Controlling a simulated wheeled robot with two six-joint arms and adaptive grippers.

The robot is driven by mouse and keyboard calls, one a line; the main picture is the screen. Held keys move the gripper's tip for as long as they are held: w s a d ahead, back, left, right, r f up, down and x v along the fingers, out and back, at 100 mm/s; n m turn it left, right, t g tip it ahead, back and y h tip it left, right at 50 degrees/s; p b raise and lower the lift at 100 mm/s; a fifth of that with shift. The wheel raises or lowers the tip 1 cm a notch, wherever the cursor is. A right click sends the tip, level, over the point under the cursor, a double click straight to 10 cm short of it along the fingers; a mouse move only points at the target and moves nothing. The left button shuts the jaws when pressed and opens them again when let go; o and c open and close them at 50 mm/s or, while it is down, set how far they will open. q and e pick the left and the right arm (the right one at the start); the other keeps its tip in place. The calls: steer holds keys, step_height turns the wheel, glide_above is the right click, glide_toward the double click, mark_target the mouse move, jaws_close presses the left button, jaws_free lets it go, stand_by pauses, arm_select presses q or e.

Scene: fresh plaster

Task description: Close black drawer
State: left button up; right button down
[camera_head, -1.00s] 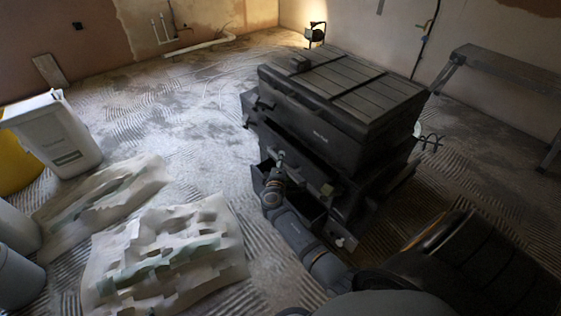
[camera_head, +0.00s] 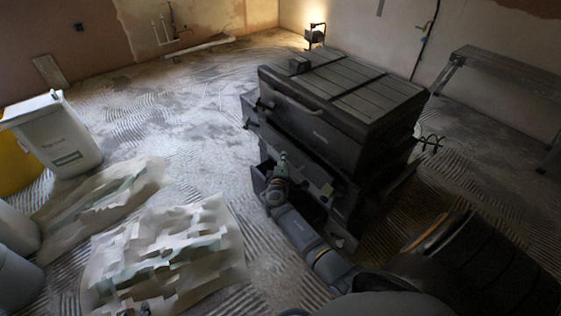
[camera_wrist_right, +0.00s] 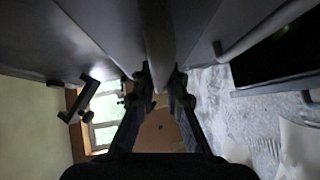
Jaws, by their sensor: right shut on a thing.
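The black drawer (camera_head: 259,180) sticks out low at the front of a black tool chest (camera_head: 330,125) in the head view. My right arm reaches across its opening and hides part of it. My right gripper (camera_head: 282,160) is at the drawer. In the right wrist view, its two fingers (camera_wrist_right: 160,82) are closed around a dark grey bar (camera_wrist_right: 157,40), which looks like a handle. How far the drawer stands out is hard to tell behind the arm. A small dark tip (camera_head: 146,309) at the bottom edge may be my left gripper; its jaws cannot be made out.
Crumpled pale sheets (camera_head: 165,255) lie on the floor left of the chest. A white bucket (camera_head: 62,140) stands at far left. A lit work lamp (camera_head: 314,35) is behind the chest, and a grey bench (camera_head: 500,70) is at right.

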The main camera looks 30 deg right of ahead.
mark_target(290, 155)
steer(key=d, duration=0.3)
steer(key=shift+w+d, duration=0.1)
steer(key=shift+w, duration=0.05)
steer(key=shift+r, duration=0.1)
steer(key=c, duration=1.7)
jaws_free()
steer(key=shift+d, duration=0.15)
arm_select(q)
steer(key=w+r+t, duration=0.1)
steer(key=r, duration=0.1)
steer(key=w+r+t, duration=0.1)
steer(key=w, duration=0.1)
steer(key=shift+a+r, duration=0.1)
steer(key=shift+r, duration=0.25)
arm_select(e)
steer(key=shift+o, duration=0.2)
steer(key=v, duration=1.2)
